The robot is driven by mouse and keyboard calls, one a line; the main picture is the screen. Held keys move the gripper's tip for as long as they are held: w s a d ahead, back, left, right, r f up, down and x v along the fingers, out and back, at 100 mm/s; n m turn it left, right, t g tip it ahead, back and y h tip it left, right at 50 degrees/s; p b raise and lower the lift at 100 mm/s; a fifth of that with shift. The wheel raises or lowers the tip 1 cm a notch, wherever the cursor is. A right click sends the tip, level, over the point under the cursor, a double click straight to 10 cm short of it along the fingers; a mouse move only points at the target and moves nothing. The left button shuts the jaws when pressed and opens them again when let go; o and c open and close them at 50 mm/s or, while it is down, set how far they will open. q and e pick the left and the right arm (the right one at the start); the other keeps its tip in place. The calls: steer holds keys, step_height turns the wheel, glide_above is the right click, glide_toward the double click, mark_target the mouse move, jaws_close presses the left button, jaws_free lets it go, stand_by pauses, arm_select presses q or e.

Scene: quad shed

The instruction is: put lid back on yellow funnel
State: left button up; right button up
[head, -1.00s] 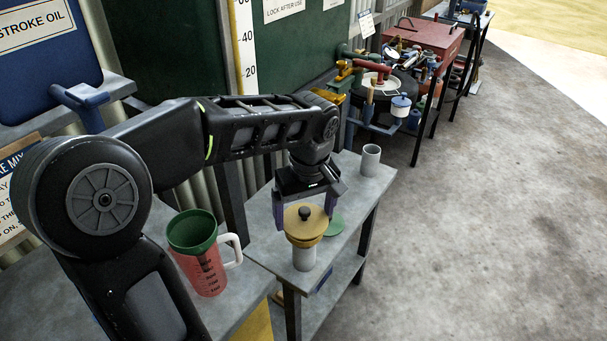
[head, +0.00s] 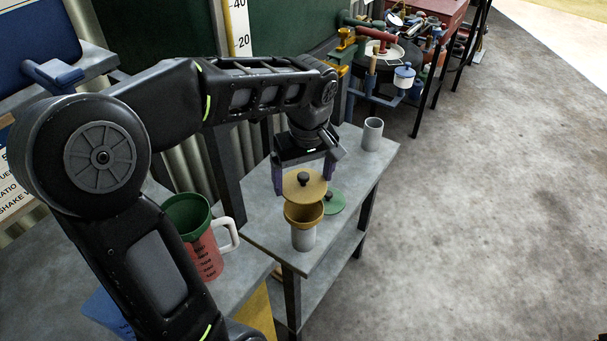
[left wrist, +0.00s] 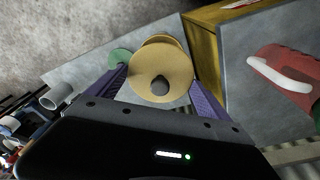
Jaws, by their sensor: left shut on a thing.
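The yellow lid (head: 304,190), a round disc with a dark knob, is held between the fingers of my left gripper (head: 304,180). The yellow funnel (head: 303,214) sits upright in a pale grey cylindrical holder (head: 303,238) on the narrow bench. The lid appears a little above and behind the funnel, and part of the funnel's opening shows below its front edge. In the left wrist view the lid (left wrist: 160,78) lies between the purple fingers, covering most of the funnel (left wrist: 160,39), whose edge shows beyond it.
A green lid (head: 333,203) lies on the bench right of the funnel. An empty grey cylinder (head: 372,134) stands at the bench's far end. A red jug (head: 206,254) with a green funnel (head: 188,216) stands on the nearer bench at left. Open floor lies right.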

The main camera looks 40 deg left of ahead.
arm_select(q)
steer(key=shift+f+b, duration=1.75)
steer(key=shift+f, duration=0.85)
steer(key=shift+f+b, duration=0.15)
steer(key=shift+b, duration=0.35)
stand_by(0.4)
stand_by(0.3)
steer(key=o, duration=1.1)
steer(key=shift+c, duration=0.2)
steer(key=shift+r+p, duration=2.55)
steer(key=shift+r, duration=0.95)
